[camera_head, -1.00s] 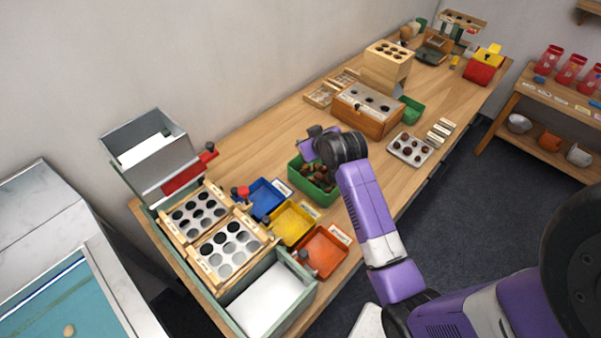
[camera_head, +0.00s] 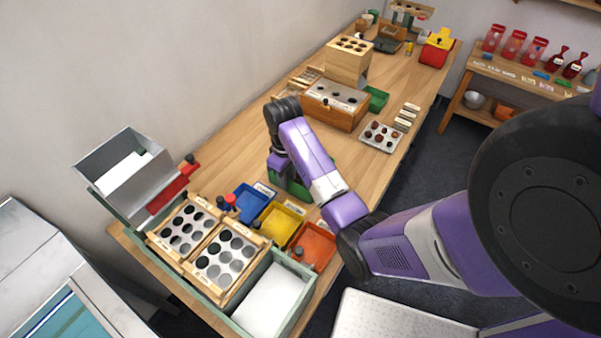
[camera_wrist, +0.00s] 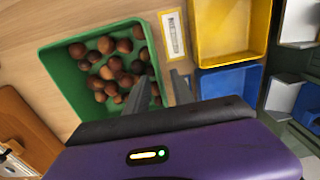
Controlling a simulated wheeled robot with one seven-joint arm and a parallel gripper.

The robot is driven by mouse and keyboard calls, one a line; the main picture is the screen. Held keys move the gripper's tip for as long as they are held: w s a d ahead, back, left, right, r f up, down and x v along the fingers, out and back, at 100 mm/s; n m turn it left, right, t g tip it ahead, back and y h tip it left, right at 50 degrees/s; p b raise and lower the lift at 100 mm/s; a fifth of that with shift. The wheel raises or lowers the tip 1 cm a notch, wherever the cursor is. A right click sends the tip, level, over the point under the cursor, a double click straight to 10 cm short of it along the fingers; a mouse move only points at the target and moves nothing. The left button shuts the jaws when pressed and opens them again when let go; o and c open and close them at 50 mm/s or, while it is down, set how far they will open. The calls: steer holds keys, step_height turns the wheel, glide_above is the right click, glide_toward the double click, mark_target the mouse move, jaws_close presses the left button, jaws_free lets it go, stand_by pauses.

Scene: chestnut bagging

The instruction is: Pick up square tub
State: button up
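Several square-cornered tubs stand on the wooden bench. The green tub (camera_wrist: 70,100) holds many brown chestnuts (camera_wrist: 112,66) in the wrist view. In the head view my arm hides most of this green tub (camera_head: 297,189). My gripper (camera_wrist: 162,77) is open, its two fingers pointing down at the green tub's near right wall. One finger overlaps the tub's inside; the other shows outside by the label. I cannot tell whether either touches the wall. The blue tub (camera_head: 250,203), yellow tub (camera_head: 279,224) and orange tub (camera_head: 315,247) stand beside it in the head view.
A white label card (camera_wrist: 173,35) lies between the green and yellow tubs. A wooden box with holes (camera_head: 336,103) stands behind, and a tray of chestnuts (camera_head: 381,136) lies to the right. Hole trays (camera_head: 222,258) and a grey hopper (camera_head: 125,173) fill the near left.

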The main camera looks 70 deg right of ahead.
mark_target(289, 192)
step_height(289, 192, down, 4)
steer(key=shift+s+f, duration=0.1)
steer(key=shift+f, duration=0.15)
jaws_close()
steer(key=shift+d+r, duration=0.1)
stand_by(1.3)
